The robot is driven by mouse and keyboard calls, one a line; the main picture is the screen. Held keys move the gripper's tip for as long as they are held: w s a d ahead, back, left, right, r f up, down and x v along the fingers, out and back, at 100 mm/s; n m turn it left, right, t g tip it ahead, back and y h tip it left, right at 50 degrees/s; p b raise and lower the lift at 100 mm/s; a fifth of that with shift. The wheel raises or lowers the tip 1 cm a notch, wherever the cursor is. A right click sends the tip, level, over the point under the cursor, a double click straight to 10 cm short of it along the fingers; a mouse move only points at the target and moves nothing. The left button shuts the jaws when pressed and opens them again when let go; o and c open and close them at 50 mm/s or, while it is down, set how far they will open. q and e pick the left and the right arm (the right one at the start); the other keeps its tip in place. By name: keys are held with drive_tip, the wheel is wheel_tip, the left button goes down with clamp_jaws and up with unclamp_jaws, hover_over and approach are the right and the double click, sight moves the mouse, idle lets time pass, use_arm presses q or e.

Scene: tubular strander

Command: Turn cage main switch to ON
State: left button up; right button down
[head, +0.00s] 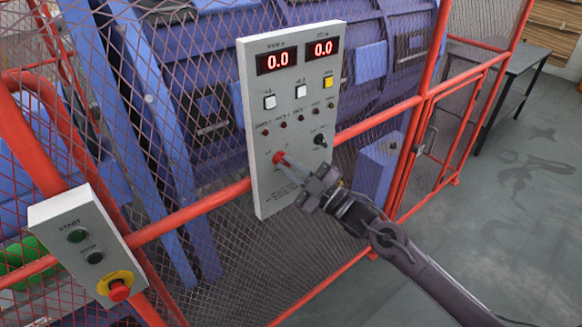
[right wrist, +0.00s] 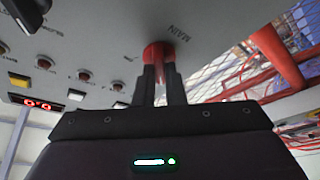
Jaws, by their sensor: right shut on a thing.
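The cage main switch is a red knob (head: 279,158) low on the left of the grey control panel (head: 262,193). In the right wrist view the red knob (right wrist: 157,50) sits beside the printed word MAIN. My right gripper (head: 284,163) is at the panel, its two fingers shut on the red knob; they also show in the right wrist view (right wrist: 158,75). The fingers hide part of the knob, and I cannot tell its ON or OFF position. My left gripper is not in view.
A black knob (head: 320,140) sits to the right of the red one. Above are buttons, lamps and two displays reading 0.0. A smaller box (head: 82,243) with START and a red stop button stands at left. Red-framed mesh fencing surrounds the blue machine. Floor at right is clear.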

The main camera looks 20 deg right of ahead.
drive_tip(key=m+t+h, duration=0.1)
drive_tip(key=m, duration=0.1)
drive_tip(key=m+t, duration=0.1)
drive_tip(key=m, duration=0.2)
drive_tip(key=shift+a+f+h, duration=0.1)
drive_tip(key=shift+h, duration=0.3)
drive_tip(key=shift+s+a+m+t+h+p, duration=0.2)
drive_tip(key=shift+m+h+p, duration=0.9)
drive_tip(key=shift+m, duration=2.15)
drive_tip(key=shift+w+d+m+t+h+p, duration=0.1)
drive_tip(key=shift+m+t+h+p, duration=0.2)
drive_tip(key=shift+m+h, duration=2.25)
drive_tip(key=shift+s+a+m+t+h+p, duration=0.1)
drive_tip(key=shift+m+t+h+p, duration=0.45)
drive_tip(key=shift+m, duration=3.35)
drive_tip(key=shift+w+g+h, duration=0.1)
drive_tip(key=shift+g+h, duration=0.25)
drive_tip(key=shift+h, duration=0.15)
drive_tip(key=c, duration=1.5)
unclamp_jaws()
